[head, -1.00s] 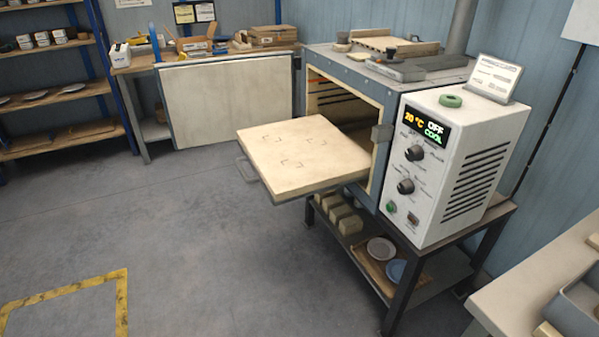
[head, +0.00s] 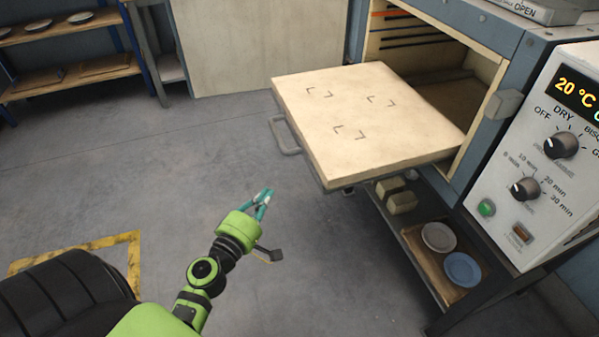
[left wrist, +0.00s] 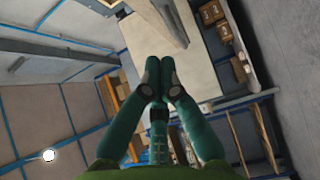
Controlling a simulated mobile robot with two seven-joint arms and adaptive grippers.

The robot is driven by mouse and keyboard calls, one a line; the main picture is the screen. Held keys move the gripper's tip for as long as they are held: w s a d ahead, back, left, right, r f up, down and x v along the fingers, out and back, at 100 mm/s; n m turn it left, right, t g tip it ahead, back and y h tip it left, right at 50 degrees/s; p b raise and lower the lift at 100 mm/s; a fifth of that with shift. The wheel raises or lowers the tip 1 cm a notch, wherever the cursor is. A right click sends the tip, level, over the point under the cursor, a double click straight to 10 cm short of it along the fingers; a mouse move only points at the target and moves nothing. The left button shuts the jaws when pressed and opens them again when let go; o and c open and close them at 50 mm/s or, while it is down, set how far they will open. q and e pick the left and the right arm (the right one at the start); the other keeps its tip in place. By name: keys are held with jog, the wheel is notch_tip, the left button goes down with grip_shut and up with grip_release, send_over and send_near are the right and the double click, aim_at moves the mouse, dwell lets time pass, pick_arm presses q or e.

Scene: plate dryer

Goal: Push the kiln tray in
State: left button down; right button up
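The kiln tray (head: 350,150) is a thick cream slab with corner marks on top. It sticks far out of the open kiln chamber (head: 440,75), level and empty. Its grey handle (head: 285,135) is on the outer front edge. My left gripper (head: 268,194) is in front of and below the tray, apart from the handle. Its green fingers meet at the tips in the left wrist view (left wrist: 160,82), with nothing held between them. My right gripper is in neither current view.
The kiln's control box (head: 550,150) stands right of the opening. The open kiln door (head: 265,45) is behind the tray. Floor left of the tray is clear.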

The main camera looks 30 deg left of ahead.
pick_arm(q)
jog(key=p, duration=0.2)
send_near(307, 154)
jog(key=w+a, duration=0.1)
jog(key=a, duration=0.2)
jog(key=w+d, duration=0.1)
jog(key=w, duration=0.1)
jog(key=w+d+p, duration=0.1)
jog(key=w, duration=0.1)
jog(key=shift+d+r, duration=0.25)
jog(key=shift+d, duration=0.05)
jog(key=shift+w, duration=0.1)
pick_arm(e)
notch_tip(307, 154, up, 3)
jog(key=shift+f, duration=0.1)
